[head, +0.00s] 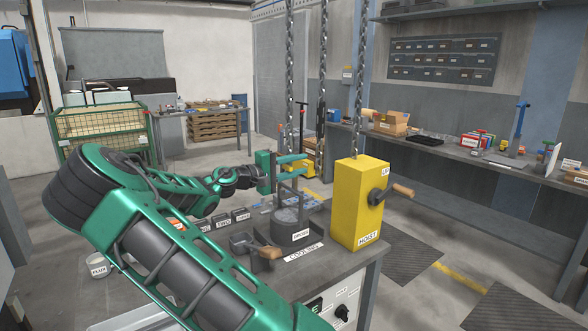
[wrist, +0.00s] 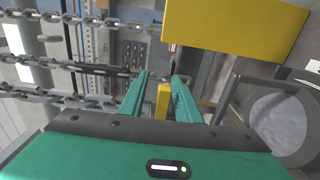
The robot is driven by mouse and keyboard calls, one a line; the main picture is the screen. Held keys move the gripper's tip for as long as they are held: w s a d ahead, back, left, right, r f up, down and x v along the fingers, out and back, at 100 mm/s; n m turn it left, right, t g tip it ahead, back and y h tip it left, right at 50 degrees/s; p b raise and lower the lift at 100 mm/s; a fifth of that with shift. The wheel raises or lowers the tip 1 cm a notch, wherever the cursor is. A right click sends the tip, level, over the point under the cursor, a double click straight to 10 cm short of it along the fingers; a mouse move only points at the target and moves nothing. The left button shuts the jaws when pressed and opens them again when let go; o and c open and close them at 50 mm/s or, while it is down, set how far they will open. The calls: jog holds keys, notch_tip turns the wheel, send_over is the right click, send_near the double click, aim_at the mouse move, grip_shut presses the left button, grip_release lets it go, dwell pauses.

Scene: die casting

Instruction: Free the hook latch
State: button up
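My gripper (head: 306,166) reaches level toward the hanging chains, above the dark round pot (head: 290,222). Its two green fingers stand apart; they also show in the wrist view (wrist: 163,75). A narrow yellow piece (wrist: 163,103) shows in the gap between them, close to the right finger. I cannot tell whether it is the latch or whether it touches.
A yellow hoist box (head: 355,215) with a crank handle (head: 400,189) stands right of the pot; it fills the upper right of the wrist view (wrist: 235,28). The pot's grey bail (wrist: 226,101) rises close to my right finger. A wooden-handled ladle (head: 255,246) lies on the bench.

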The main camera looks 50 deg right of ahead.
jog(key=v, duration=1)
jog(key=shift+a, duration=0.4)
jog(key=shift+f, duration=0.1)
